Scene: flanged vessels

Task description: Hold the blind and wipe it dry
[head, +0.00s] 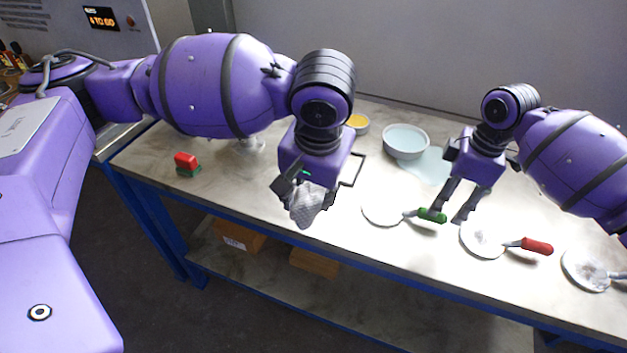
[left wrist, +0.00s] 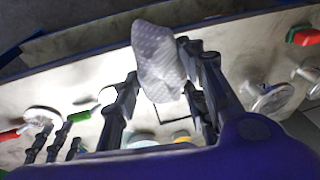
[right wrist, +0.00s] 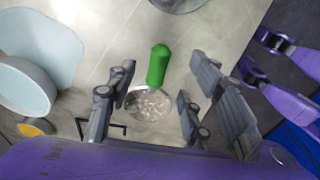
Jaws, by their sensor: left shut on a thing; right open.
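A round pale blind (head: 381,211) with a green handle (head: 432,215) lies on the table, at the right of my left gripper. My left gripper (head: 306,200) is shut on a crumpled grey-white cloth (head: 305,209), held above the table's front edge. The cloth also shows in the left wrist view (left wrist: 158,62).
A second blind (head: 481,240) with a red handle (head: 537,246) and a third blind (head: 584,270) lie to the right. A bowl of pale liquid (head: 405,139) stands behind, beside a puddle (head: 428,166). A yellow-filled cup (head: 357,124) and a red-green block (head: 187,164) stand further left.

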